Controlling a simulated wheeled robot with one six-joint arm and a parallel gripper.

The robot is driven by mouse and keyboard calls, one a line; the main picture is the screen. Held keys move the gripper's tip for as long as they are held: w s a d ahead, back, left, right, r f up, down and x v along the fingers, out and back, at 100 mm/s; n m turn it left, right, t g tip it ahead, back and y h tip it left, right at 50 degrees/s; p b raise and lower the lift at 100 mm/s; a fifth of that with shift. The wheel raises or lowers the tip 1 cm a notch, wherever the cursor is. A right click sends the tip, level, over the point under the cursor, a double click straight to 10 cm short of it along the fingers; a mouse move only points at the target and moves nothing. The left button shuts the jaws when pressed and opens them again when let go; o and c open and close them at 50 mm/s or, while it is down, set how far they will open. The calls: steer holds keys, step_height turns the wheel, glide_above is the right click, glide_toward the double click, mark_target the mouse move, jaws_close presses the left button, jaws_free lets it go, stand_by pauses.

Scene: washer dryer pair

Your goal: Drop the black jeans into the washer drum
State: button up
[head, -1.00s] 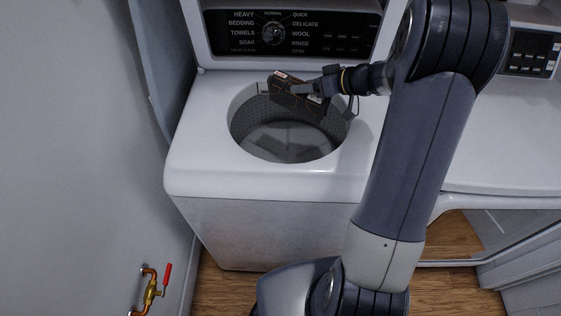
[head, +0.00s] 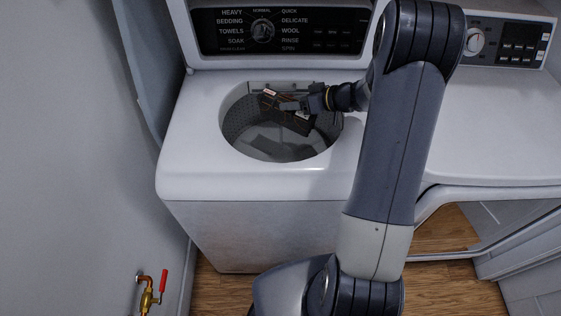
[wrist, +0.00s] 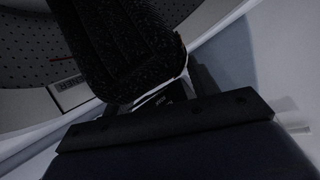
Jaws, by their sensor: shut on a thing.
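The black jeans (head: 294,121) are a folded dark bundle with small tan and white labels. My gripper (head: 292,105) is shut on them and holds them tilted within the round washer opening, near its back right side. The washer drum (head: 238,122) is grey and perforated, and a dark shadow lies on its floor. In the wrist view the jeans (wrist: 118,45) fill the upper middle as a dark woven block in front of my gripper (wrist: 165,95). The perforated drum wall (wrist: 30,50) shows behind them. I cannot tell how far below the rim the jeans hang.
The control panel (head: 285,28) is behind the opening. A dryer (head: 490,115) with an open front door stands at the right. A red-handled valve (head: 155,288) is at the lower left.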

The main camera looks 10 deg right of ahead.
steer(key=o, duration=1.5)
steer(key=shift+c, duration=0.2)
steer(key=b+v, duration=0.2)
steer(key=v, duration=0.9)
steer(key=shift+b, duration=0.3)
steer(key=shift+a, duration=0.2)
steer(key=p+x, duration=0.2)
steer(key=x, duration=0.9)
steer(key=shift+r+p, duration=0.1)
steer(key=shift+p, duration=0.3)
steer(key=shift+d+r, duration=0.2)
steer(key=shift+r, duration=0.95)
steer(key=shift+r+b, duration=0.3)
steer(key=shift+r, duration=0.4)
